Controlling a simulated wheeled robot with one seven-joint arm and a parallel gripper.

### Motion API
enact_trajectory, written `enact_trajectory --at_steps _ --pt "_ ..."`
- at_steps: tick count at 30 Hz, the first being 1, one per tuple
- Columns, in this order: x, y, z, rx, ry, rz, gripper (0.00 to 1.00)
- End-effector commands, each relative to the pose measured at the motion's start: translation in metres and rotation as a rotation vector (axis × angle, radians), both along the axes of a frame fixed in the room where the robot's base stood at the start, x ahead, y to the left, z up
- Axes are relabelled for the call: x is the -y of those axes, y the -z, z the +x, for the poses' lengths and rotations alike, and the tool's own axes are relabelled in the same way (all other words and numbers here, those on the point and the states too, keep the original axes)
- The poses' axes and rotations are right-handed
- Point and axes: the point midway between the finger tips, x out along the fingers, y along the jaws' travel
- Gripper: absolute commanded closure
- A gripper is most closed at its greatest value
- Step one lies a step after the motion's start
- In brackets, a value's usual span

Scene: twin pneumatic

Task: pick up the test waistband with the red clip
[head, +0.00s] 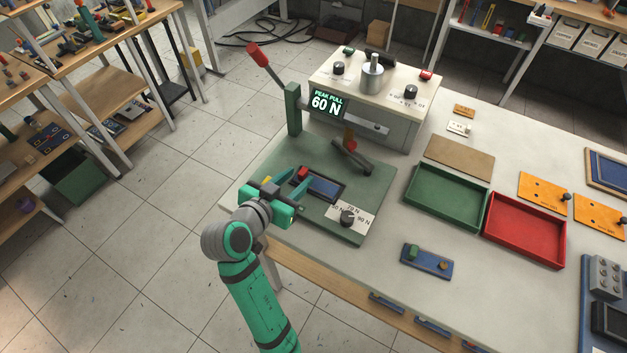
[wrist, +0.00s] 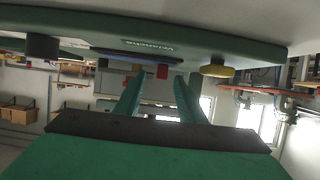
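A dark blue strip (head: 325,187) lies in a dark frame on the green base plate; I take it for the test waistband. A red block, apparently its clip (head: 303,173), sits at its left end. My gripper (head: 299,183) is at the plate's near left side, its fingers pointing toward the strip and red clip. In the wrist view, the fingers (wrist: 157,82) are spread apart with the red clip (wrist: 162,71) showing between their tips. I see no contact, but the depth is hard to tell. The strip's near left end is partly hidden by my gripper.
A red-handled lever (head: 265,62) and a box reading "60 N" (head: 328,103) stand behind. Green (head: 412,202) and red (head: 555,259) trays and a blue plate (head: 425,262) lie further right. A yellow knob (wrist: 217,71) is close to one finger.

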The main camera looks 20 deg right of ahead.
Motion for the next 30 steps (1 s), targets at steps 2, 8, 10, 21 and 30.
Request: enact_trajectory --at_steps 2,8,10,21,30 --pt "0.006 0.001 0.004 -0.001 0.005 -0.001 0.64" --pt "0.029 0.008 0.022 -0.001 0.009 -0.002 0.64" --pt "0.034 0.012 0.027 -0.001 0.008 -0.001 0.64" --pt "0.04 0.015 0.032 0.001 0.005 -0.001 0.66" --pt "0.04 0.015 0.032 0.001 0.005 -0.001 1.0"
